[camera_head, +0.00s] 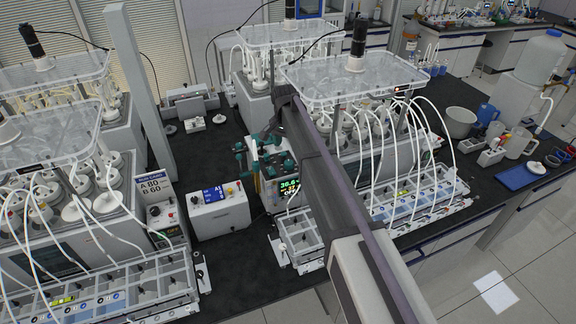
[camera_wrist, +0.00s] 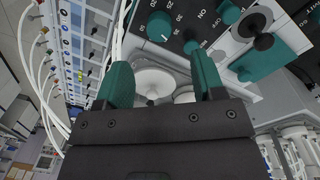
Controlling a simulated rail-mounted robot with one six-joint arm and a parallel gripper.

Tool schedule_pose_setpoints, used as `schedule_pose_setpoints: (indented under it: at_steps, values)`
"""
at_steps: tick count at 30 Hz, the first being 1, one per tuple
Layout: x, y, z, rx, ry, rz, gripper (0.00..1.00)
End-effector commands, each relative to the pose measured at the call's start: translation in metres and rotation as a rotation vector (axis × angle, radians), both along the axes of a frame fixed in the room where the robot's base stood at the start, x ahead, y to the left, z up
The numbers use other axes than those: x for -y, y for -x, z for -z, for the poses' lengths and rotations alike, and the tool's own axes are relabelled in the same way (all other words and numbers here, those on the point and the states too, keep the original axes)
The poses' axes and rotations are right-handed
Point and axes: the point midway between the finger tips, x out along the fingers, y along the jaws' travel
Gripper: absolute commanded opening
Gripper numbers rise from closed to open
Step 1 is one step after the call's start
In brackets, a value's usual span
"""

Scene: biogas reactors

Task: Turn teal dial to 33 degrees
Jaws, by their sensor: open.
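The teal dial (camera_wrist: 160,26) sits on a black panel (camera_wrist: 185,20) with white numbers around it, at the top middle of the wrist view. A white mark shows on its face; I cannot read its angle. My gripper (camera_wrist: 161,80) has two teal fingers, spread apart and empty. The dial lies beyond the fingertips, in line with the gap, and looks apart from them. Smaller teal knobs (camera_wrist: 230,12) sit right of the dial on the same panel. In the head view, a unit with a lit display (camera_head: 289,186) is below my arm; the dial cannot be picked out there.
White tubes (camera_wrist: 117,40) hang at the left of the wrist view. In the head view, a grey control box (camera_head: 220,213) stands left of the display unit, and reactors with tubes (camera_head: 370,140) stand right.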

Motion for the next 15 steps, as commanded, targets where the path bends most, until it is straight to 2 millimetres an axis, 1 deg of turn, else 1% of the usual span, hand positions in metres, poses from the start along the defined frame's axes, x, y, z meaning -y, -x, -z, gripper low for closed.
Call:
schedule_pose_setpoints:
  at_steps: [1, 3, 7, 9, 11, 15]
  values:
    - [0.001, 0.001, 0.023, 0.0, 0.0, 0.0, 0.62]
    - [0.002, 0.001, 0.041, 0.0, 0.0, 0.0, 0.62]
    - [0.003, 0.002, 0.07, 0.0, 0.0, 0.0, 0.62]
    - [0.004, 0.002, 0.08, 0.0, 0.0, -0.001, 0.62]
    - [0.004, 0.003, 0.084, 0.0, 0.0, -0.001, 0.62]
    - [0.004, 0.003, 0.084, 0.0, 0.0, -0.001, 0.62]
